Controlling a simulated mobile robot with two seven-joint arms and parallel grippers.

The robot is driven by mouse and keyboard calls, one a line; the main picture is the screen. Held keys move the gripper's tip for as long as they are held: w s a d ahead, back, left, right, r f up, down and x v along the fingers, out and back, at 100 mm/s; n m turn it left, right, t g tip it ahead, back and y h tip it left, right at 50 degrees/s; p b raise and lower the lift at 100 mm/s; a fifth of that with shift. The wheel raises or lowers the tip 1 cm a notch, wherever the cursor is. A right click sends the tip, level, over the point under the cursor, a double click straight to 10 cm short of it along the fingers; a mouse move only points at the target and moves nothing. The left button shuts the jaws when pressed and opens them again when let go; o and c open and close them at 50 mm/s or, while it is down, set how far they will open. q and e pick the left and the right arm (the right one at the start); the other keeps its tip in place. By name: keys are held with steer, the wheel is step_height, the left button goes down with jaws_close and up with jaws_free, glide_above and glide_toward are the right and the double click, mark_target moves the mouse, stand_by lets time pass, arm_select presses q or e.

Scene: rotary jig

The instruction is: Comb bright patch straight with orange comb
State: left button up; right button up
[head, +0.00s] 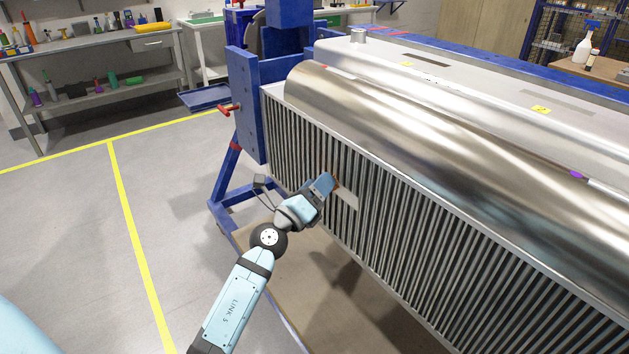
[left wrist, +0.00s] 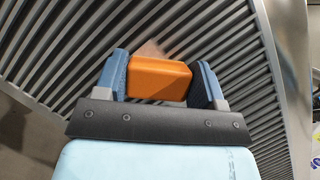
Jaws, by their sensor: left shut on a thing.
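The orange comb (left wrist: 158,79) is a block between the two blue-padded fingers of my left gripper (left wrist: 160,82) in the left wrist view. The left gripper is shut on it. In the head view the left gripper (head: 326,185) reaches up to the finned face of the large metal unit, and only a sliver of the comb shows. The bright patch (head: 347,198) is a pale area on the fins just right of the gripper. Part of it shows beyond the comb in the left wrist view (left wrist: 151,48). Whether the comb touches the fins is hidden. My right gripper is not in view.
The finned unit (head: 450,235) hangs in a blue frame (head: 250,125) with a red-handled clamp (head: 229,109) at its left end. A workbench (head: 100,38) with tools stands at the back left. The floor left of the unit is open, with yellow lines.

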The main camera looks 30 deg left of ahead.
mark_target(357, 196)
arm_select(q)
steer(key=shift+s+d+p, duration=0.25)
steer(key=shift+d, duration=0.4)
steer(key=shift+s+d+p, duration=0.25)
steer(key=shift+d+p, duration=0.05)
steer(key=shift+d, duration=0.4)
steer(key=shift+s+d+p, duration=0.25)
steer(key=shift+d, duration=0.4)
steer(key=shift+s+d+f+p, duration=0.1)
steer(key=shift+s+d+p, duration=0.2)
steer(key=shift+d, duration=0.55)
steer(key=shift+s+d+r+p, duration=0.1)
steer(key=shift+s+d, duration=0.25)
steer(key=shift+d, duration=0.5)
steer(key=shift+s+d+f+p, duration=0.15)
steer(key=shift+s+d, duration=0.2)
steer(key=shift+d, duration=0.5)
steer(key=shift+w+a+r, duration=0.1)
steer(key=shift+w+a, duration=0.35)
steer(key=shift+a, duration=0.65)
steer(key=shift+w+a+r, duration=0.1)
steer(key=shift+w+a, duration=0.35)
steer(key=shift+a, duration=0.7)
steer(key=shift+w+a, duration=0.45)
steer(key=shift+a, duration=0.65)
